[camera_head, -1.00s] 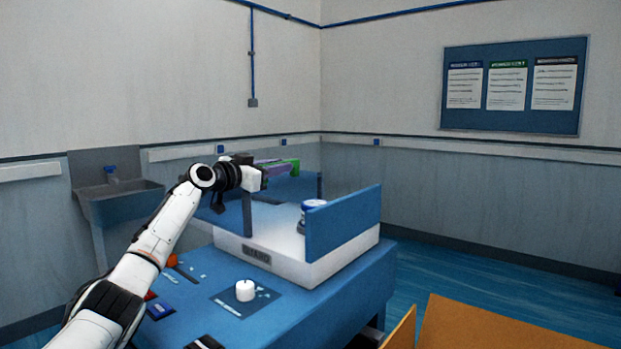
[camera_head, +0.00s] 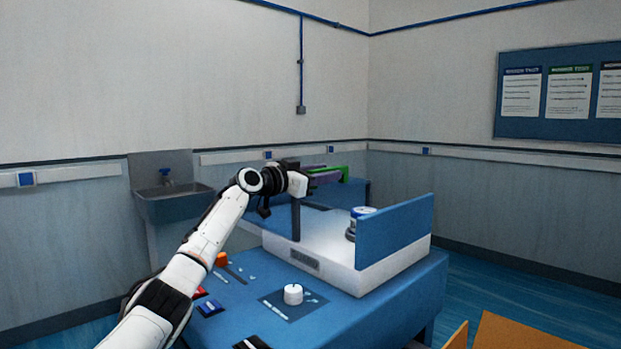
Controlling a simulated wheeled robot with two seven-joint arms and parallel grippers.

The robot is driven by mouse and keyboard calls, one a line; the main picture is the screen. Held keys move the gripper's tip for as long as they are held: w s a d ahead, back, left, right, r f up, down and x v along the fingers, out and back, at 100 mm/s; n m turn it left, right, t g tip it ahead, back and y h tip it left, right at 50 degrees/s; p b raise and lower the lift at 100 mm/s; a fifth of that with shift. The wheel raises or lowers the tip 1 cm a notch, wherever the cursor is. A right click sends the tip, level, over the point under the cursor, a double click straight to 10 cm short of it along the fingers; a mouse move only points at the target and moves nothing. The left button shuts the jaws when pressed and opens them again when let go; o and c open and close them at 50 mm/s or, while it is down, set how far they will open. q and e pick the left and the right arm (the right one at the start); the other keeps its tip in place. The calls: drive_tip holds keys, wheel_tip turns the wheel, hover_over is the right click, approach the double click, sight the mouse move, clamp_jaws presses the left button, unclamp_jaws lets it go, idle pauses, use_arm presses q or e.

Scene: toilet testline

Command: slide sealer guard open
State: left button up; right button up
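The sealer (camera_head: 385,275) is a white box-like base with a dark label plate on its front, standing on a blue table. A blue upright guard panel (camera_head: 398,230) stands along its right side. Another blue panel (camera_head: 318,221) shows at its left, beside a dark upright post (camera_head: 296,218). My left gripper (camera_head: 307,182) is over the left part of the sealer, near the top of this post. I cannot tell whether it touches the post, and its fingers are too unclear to judge. A white and blue round container (camera_head: 359,218) stands on the sealer. My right gripper is out of view.
The blue table (camera_head: 352,322) holds a white cylinder (camera_head: 293,294) on a dark mat, an orange item (camera_head: 221,259) and small red and blue items. Green and purple objects (camera_head: 328,174) show behind my gripper. A sink (camera_head: 172,200) stands at the left wall; orange-brown furniture (camera_head: 520,332) is lower right.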

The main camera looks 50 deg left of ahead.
use_arm(q)
drive_tip(key=s+b, duration=0.1)
drive_tip(key=s, duration=0.1)
drive_tip(key=s+b, duration=0.2)
drive_tip(key=s, duration=0.1)
drive_tip(key=s+d+b, duration=0.1)
drive_tip(key=s+b, duration=0.1)
drive_tip(key=s, duration=0.1)
drive_tip(key=shift+s+f, duration=0.1)
drive_tip(key=shift+f, duration=0.15)
drive_tip(key=shift+s+r+b, duration=0.15)
drive_tip(key=shift+s+b, duration=0.25)
drive_tip(key=shift+s, duration=0.05)
drive_tip(key=shift+s+r, duration=0.1)
